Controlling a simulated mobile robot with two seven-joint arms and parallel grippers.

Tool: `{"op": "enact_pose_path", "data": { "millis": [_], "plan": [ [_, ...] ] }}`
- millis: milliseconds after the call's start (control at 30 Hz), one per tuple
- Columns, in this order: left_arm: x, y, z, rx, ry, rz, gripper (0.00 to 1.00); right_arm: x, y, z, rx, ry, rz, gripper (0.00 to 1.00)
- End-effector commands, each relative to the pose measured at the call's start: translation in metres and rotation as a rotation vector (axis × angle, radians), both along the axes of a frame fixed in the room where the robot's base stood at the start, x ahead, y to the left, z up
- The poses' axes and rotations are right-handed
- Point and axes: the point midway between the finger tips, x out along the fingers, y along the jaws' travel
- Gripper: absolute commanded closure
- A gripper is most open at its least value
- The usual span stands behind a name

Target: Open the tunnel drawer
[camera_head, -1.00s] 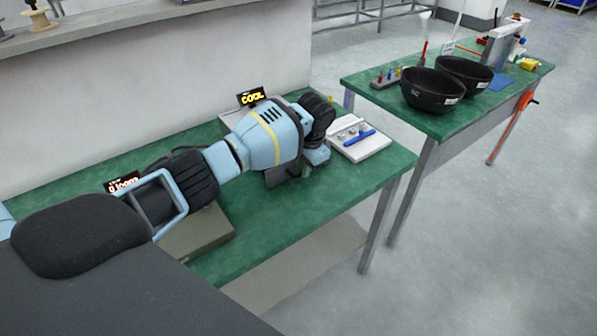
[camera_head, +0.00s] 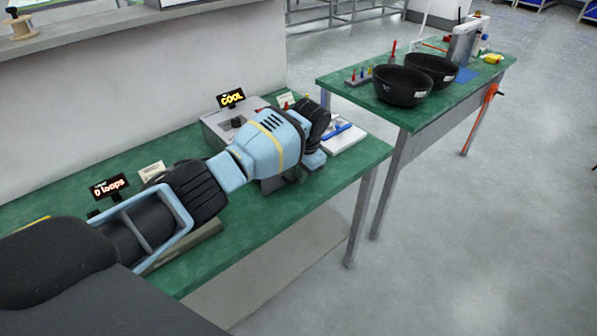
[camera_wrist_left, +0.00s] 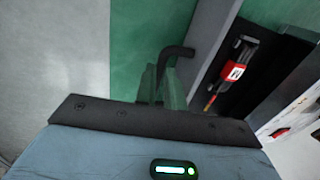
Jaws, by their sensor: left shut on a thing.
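The tunnel (camera_head: 213,125) is a light grey box with a "COOL" sign on top, on the green bench, partly hidden behind my left arm. My left gripper (camera_head: 277,181) is at its front, mostly covered by my wrist. In the left wrist view, my gripper (camera_wrist_left: 165,85) is shut on a dark bent handle (camera_wrist_left: 177,52). Beside the handle is a grey drawer wall (camera_wrist_left: 212,35). Past it, a dark drawer interior (camera_wrist_left: 262,82) shows, with a black and red part (camera_wrist_left: 233,71) inside. How far the drawer stands out is hard to tell.
A white tray (camera_head: 343,140) with a blue item lies right of my wrist. A "0 loops" sign (camera_head: 109,186) stands left. Two black bowls (camera_head: 402,88) are on the second green bench (camera_head: 437,118). The floor in front is clear.

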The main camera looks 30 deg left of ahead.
Motion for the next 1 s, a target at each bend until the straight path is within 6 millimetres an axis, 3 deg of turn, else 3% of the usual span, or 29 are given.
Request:
{"op": "enact_pose_path", "data": {
  "millis": [167,200,367,733,1000],
  "plan": [
    [-0.001,0.000,-0.001,0.001,0.003,0.001,1.00,-0.001,0.000,0.000,0.000,0.001,0.000,0.64],
    [-0.001,0.000,-0.001,0.001,0.003,0.001,0.88,-0.001,0.000,0.000,0.000,0.001,0.000,0.64],
    [-0.001,0.000,-0.001,0.001,0.002,0.000,0.67,-0.001,0.000,0.000,0.000,0.002,0.000,0.64],
    [0.000,-0.001,0.006,-0.001,-0.002,0.000,0.67,-0.001,0.000,0.003,0.002,-0.002,0.000,0.64],
    [-0.002,-0.008,0.049,-0.001,-0.005,-0.001,0.67,0.007,0.000,0.015,0.001,-0.026,0.000,0.64]
  ]
}}
